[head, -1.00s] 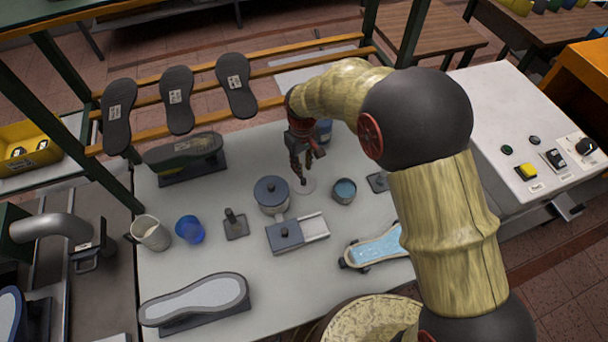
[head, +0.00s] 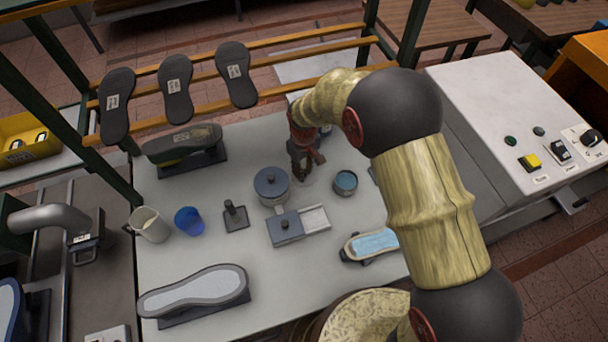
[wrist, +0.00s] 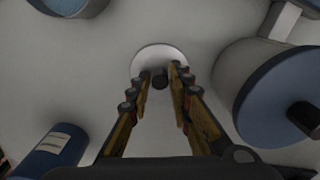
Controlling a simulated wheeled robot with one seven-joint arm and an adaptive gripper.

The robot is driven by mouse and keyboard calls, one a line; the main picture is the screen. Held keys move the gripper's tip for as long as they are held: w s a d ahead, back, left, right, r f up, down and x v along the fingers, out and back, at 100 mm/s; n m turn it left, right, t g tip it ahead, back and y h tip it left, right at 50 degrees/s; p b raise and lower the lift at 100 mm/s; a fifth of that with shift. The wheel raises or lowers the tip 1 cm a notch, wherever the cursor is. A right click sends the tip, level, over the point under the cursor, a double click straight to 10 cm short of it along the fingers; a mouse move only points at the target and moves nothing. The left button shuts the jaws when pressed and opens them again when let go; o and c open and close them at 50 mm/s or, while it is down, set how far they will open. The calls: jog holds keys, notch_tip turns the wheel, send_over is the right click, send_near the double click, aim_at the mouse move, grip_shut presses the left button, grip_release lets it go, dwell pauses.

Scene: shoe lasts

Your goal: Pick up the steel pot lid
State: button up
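The steel pot lid (wrist: 147,57) is a pale round disc with a small dark knob (wrist: 160,78), lying flat on the grey table. In the head view it (head: 308,182) is mostly hidden behind my gripper (head: 301,175). In the wrist view my gripper (wrist: 161,72) is open, with one finger on each side of the knob. A gap shows between the fingers and the knob. I cannot tell the exact height of the fingertips over the lid.
A blue-topped pot (head: 271,183) stands close left of the gripper, and a small teal-filled tin (head: 345,183) close right. A blue labelled can (wrist: 52,152) is also near. A grey slide-top box (head: 286,227) sits in front. A rail with shoe soles (head: 176,90) runs behind.

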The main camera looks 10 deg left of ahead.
jog(key=shift+c, duration=0.9)
jog(key=shift+c, duration=1.4)
jog(key=shift+r, duration=0.15)
